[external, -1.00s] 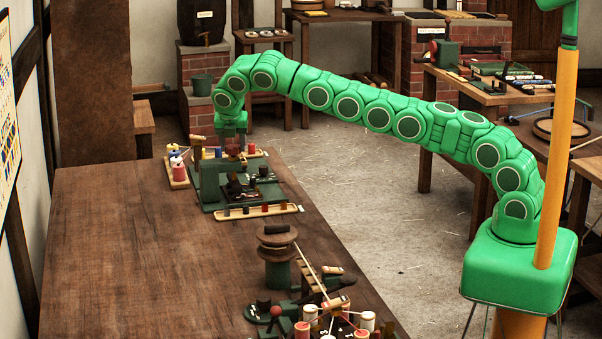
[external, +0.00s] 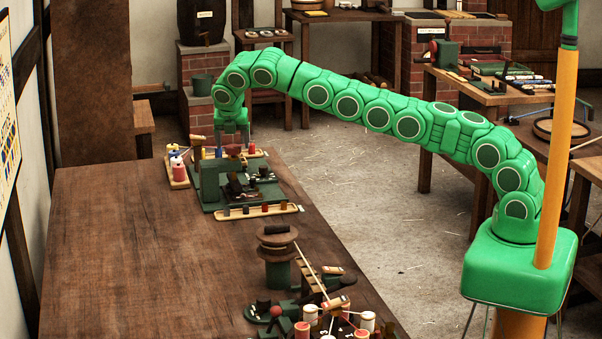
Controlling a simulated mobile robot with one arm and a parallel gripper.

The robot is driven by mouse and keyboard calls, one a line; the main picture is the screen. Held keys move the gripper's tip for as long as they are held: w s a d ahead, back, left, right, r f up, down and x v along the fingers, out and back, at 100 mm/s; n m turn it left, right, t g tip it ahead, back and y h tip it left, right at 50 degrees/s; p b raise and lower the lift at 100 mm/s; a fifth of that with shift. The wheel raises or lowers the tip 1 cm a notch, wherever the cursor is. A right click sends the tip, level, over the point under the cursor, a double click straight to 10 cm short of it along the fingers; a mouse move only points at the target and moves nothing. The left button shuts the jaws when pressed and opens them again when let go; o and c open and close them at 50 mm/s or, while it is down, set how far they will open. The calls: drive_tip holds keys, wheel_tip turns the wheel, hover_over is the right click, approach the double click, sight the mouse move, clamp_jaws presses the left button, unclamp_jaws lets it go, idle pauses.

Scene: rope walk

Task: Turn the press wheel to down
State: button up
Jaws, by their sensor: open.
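The green press (external: 208,185) stands at the far end of the long wooden bench. A small dark red part (external: 233,150), which may be the press wheel, shows at the top of it. It is too small to tell which way it is turned. My gripper (external: 232,138) points down from the end of my green arm, right over this red part. Its fingers are apart, with the red part close below or between them. I cannot tell whether they touch it.
A tray with red and white spools (external: 178,170) stands left of the press, and a tray of small pieces (external: 257,210) lies in front. A winding device (external: 278,255) and more spools stand nearer on the bench. The bench's left side (external: 130,250) is clear.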

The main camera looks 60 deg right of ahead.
drive_tip(key=v, duration=0.6)
drive_tip(key=shift+r, duration=0.15)
drive_tip(key=shift+a, duration=0.1)
idle(0.5)
